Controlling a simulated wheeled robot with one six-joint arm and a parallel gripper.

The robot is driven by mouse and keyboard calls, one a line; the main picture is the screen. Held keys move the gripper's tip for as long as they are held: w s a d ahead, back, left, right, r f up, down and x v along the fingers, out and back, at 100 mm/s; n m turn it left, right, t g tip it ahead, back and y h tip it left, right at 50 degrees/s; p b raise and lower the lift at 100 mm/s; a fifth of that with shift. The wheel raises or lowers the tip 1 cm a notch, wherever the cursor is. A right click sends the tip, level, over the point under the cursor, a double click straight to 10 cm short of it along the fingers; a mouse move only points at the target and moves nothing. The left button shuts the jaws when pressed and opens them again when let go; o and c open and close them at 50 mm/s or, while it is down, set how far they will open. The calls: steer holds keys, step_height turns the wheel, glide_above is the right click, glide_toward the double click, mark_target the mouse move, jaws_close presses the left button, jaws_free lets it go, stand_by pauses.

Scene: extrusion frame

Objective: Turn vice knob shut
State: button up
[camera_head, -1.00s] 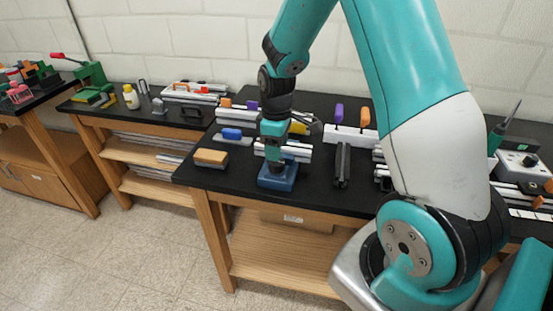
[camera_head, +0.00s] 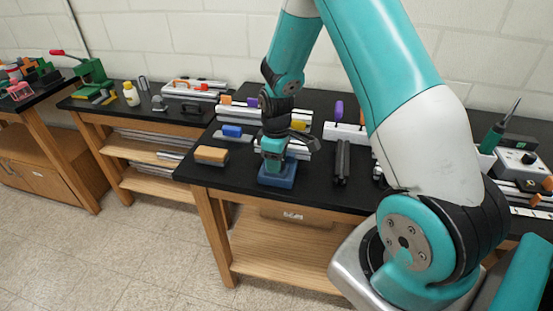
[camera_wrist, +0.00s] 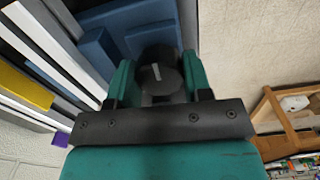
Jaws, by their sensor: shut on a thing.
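The blue vice (camera_head: 277,178) stands on the black bench top near its front edge. Its blue body also shows in the wrist view (camera_wrist: 98,50). The dark round vice knob (camera_wrist: 160,72) bears a white line mark and sits between my teal fingers. My gripper (camera_wrist: 160,85) is shut on the knob, one finger on each side. In the head view my gripper (camera_head: 272,155) hangs right over the vice and hides the knob there.
A wood-topped block (camera_head: 211,155) and a blue-handled piece (camera_head: 232,131) lie left of the vice. A dark rail (camera_head: 342,162) lies to its right. White rails (camera_head: 298,150) lie close behind the gripper. The front edge of the bench is near.

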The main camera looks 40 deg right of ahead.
steer(key=m, duration=0.3)
steer(key=o, duration=0.6)
steer(key=shift+o, duration=0.2)
step_height(320, 180, up, 18)
steer(key=b, duration=0.2)
steer(key=shift+f+b, duration=0.25)
steer(key=shift+b, duration=0.1)
